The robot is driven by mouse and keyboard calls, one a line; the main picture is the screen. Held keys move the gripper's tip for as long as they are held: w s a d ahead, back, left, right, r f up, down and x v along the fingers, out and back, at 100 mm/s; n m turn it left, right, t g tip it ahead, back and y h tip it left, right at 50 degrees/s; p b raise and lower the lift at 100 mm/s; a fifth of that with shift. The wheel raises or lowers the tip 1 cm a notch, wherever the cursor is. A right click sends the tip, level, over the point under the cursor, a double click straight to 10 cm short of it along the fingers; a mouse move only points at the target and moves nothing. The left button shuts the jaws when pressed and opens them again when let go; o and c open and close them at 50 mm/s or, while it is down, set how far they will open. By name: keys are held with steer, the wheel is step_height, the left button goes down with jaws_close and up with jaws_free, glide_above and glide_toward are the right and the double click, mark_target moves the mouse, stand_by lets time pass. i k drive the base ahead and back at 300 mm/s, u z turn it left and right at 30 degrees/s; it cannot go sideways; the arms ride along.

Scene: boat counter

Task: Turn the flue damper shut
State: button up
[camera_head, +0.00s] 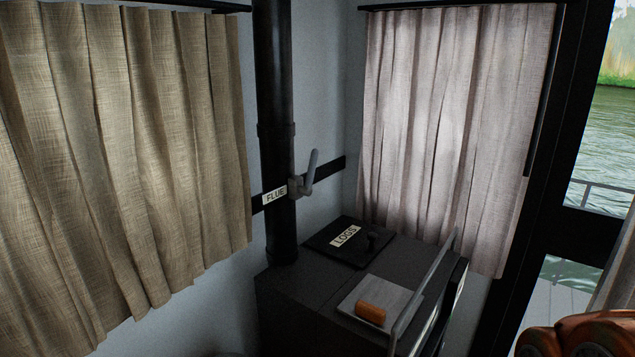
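The flue is a black vertical pipe (274,90) that rises from the back left of a dark stove (300,292). A grey damper handle (311,172) sits on the right side of the pipe, its lever pointing up and leaning slightly right. It joins a small grey hub at the pipe. A white label reading FLUE (275,196) is beside it, to the left of the hub. My gripper is not in view, and nothing is touching the handle.
On the stove top are a dark lid labelled LOGS (331,249) with a knob and a pale plate (356,297) bearing an orange block (370,313). A grey rail (424,292) runs along the front edge. Curtains (125,150) hang on both sides. An orange-brown rounded shape (575,338) fills the lower right corner.

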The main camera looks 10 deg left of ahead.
mark_target(307, 190)
steer(key=z, duration=0.2)
steer(key=i, duration=0.4)
steer(key=u, duration=1.75)
